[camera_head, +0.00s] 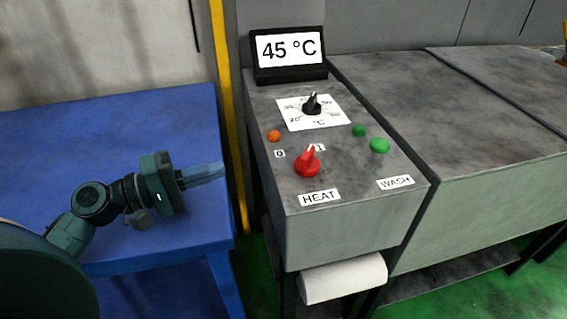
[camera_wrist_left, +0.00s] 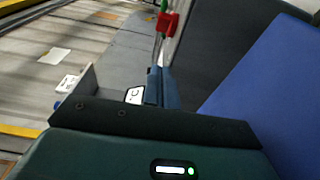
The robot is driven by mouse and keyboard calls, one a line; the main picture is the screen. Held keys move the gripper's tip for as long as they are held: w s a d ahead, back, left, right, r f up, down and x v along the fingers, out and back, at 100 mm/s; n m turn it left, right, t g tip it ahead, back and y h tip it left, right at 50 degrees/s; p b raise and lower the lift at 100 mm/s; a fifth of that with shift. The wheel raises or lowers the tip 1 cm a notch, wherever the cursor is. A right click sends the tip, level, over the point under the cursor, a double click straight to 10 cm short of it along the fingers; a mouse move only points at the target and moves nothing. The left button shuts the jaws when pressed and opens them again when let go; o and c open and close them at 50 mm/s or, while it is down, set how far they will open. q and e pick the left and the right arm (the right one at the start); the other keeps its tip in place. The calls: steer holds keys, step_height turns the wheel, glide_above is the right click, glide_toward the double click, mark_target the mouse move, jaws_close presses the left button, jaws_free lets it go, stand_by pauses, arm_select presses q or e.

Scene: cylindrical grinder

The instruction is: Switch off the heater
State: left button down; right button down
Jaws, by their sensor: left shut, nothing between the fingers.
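The control panel (camera_head: 345,185) has a red HEAT knob (camera_head: 307,162) on its top, between a 0 label on its left and a 1 label behind it to the right. The knob's handle points away from the HEAT label, towards the 1, partly covering that label. A display (camera_head: 289,49) at the back reads 45 °C. My left gripper (camera_head: 222,170) is shut and empty, left of the panel and above the blue table's right edge, pointing at the panel without touching it. Its fingers (camera_wrist_left: 155,86) also show in the left wrist view. My right gripper is not in view.
A black dial (camera_head: 312,105) on a white scale, an orange lamp (camera_head: 273,136) and a green WASH button (camera_head: 380,146) share the panel. A blue table (camera_head: 190,115) and a yellow post (camera_head: 228,100) stand left. A white roll (camera_head: 343,278) sits below the panel.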

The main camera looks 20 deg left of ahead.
mark_target(283, 175)
arm_select(q)
steer(key=p+x, duration=0.1)
steer(key=x, duration=0.3)
steer(key=s+d+p+x, duration=0.1)
steer(key=x, duration=0.3)
steer(key=p+x, duration=0.2)
steer(key=x, duration=0.2)
steer(key=shift+s+d, duration=0.2)
steer(key=shift+d, duration=0.15)
steer(key=shift+d+f, duration=0.1)
steer(key=shift+d, duration=0.35)
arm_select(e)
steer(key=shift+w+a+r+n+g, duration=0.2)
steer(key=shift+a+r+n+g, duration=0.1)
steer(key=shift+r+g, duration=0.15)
arm_select(q)
steer(key=shift+d+p, duration=0.15)
steer(key=shift+p, duration=0.4)
steer(key=shift+s+n+t+y, duration=0.1)
steer(key=shift+n+t+y, duration=0.2)
steer(key=shift+y, duration=0.1)
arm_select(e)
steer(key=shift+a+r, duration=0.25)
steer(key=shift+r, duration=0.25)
